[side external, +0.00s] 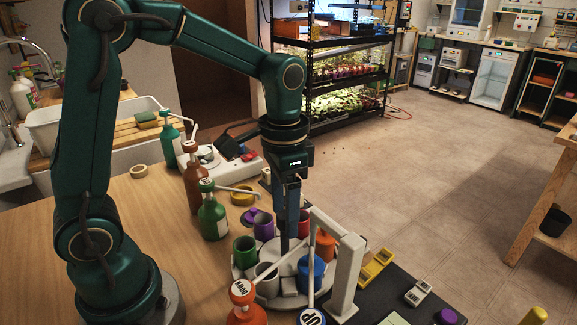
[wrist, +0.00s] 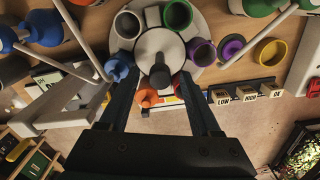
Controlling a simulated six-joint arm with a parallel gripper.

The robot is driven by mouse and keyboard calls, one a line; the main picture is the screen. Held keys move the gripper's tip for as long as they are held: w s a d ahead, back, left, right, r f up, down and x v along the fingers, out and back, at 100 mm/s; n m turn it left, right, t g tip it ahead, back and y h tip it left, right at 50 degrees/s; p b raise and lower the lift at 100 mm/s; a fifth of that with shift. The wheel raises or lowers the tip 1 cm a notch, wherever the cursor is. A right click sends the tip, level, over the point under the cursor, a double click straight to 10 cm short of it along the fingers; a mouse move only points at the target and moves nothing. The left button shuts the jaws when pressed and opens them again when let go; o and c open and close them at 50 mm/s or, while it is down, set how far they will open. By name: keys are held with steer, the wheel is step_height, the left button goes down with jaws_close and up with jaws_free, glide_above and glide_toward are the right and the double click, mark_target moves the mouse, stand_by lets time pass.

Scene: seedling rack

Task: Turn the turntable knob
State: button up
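The round pale turntable (side external: 285,264) sits on the wooden table with coloured cups around its edge. In the wrist view, its pale centre disc (wrist: 160,45) carries a dark grey upright knob (wrist: 159,75). My gripper (side external: 287,243) points straight down over the turntable's middle. In the wrist view, the fingers of my gripper (wrist: 160,82) stand apart, one on each side of the knob, with visible gaps. The gripper looks open and holds nothing. The knob is largely hidden by the fingers in the side view.
A white arch-like frame (side external: 347,275) stands close on the right of the turntable. Pump bottles, including a green one (side external: 212,219), stand left.

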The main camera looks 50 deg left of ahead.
steer(key=shift+r, duration=2.55)
steer(key=shift+r, duration=0.45)
steer(key=s+n+t, duration=0.3)
steer(key=s+t, duration=0.2)
steer(key=s, duration=0.5)
steer(key=shift+f+t, duration=0.3)
steer(key=shift+f, duration=0.05)
